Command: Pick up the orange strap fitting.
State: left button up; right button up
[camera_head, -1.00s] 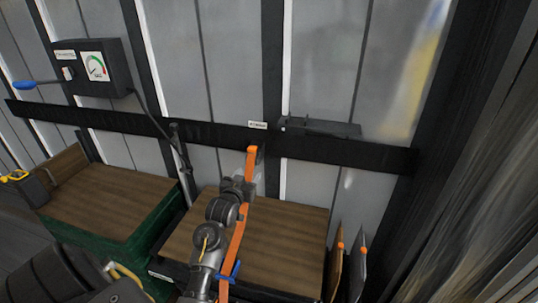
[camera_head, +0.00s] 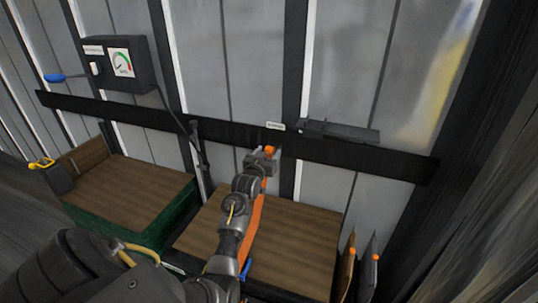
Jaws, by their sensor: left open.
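The orange strap fitting (camera_head: 269,150) shows as a small orange piece just under the dark wall rail, at the top of a long orange strap (camera_head: 257,215). The strap hangs in front of the right wooden-topped bench, and a blue piece (camera_head: 246,269) shows low on it. My left gripper (camera_head: 263,160) is open at the top of the strap, close to the fitting, and covers part of it. I cannot tell whether the fitting is between the fingers or they touch it. My right gripper is not in view.
The dark rail (camera_head: 370,160) runs along the grey wall, with a dark bracket (camera_head: 340,131) on it. Two wooden tops (camera_head: 300,240) lie below, and two upright panels (camera_head: 367,270) stand at lower right.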

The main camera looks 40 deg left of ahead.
aim_at(268, 150)
pick_arm(q)
jog(key=p+x, duration=0.1)
jog(key=x, duration=0.2)
jog(key=shift+w+a+r, duration=0.1)
jog(key=shift+w+a, duration=0.4)
jog(key=shift+w, duration=0.3)
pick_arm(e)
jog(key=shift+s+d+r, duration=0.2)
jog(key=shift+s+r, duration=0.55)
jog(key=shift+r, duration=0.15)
pick_arm(q)
jog(key=shift+c, duration=1.1)
jog(key=c, duration=0.9)
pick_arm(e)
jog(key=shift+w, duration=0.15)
